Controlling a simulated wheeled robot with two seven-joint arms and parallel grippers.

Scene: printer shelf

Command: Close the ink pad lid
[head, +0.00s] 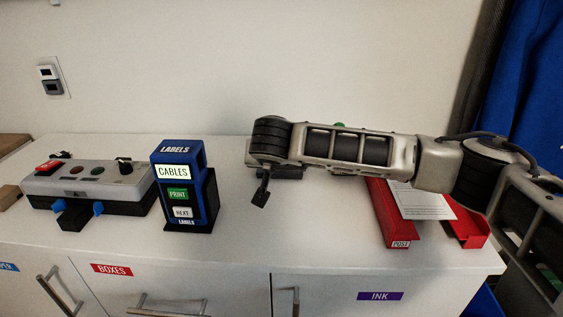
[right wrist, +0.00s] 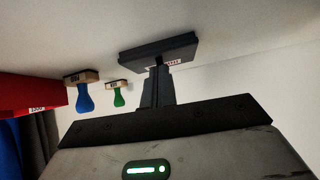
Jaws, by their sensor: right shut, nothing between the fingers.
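The ink pad, a dark flat box (right wrist: 150,51) with a small pale label, lies on the white top in the right wrist view. In the head view part of a dark base (head: 285,173), likely the same pad, shows below my arm, which hides most of it. I cannot tell how far its lid is open. My right gripper (head: 261,194) is shut and empty, pointing down at the pad's front left. In the right wrist view its fingers (right wrist: 158,70) overlap the near edge of the pad; contact is unclear. My left gripper is not in view.
A blue label box (head: 180,155) and a grey control panel (head: 105,180) stand left. Red trays (head: 393,222) with a paper sheet (head: 420,203) are right. Blue-handled (right wrist: 84,98) and green-handled (right wrist: 119,98) stamps are near the pad. The front middle of the top is clear.

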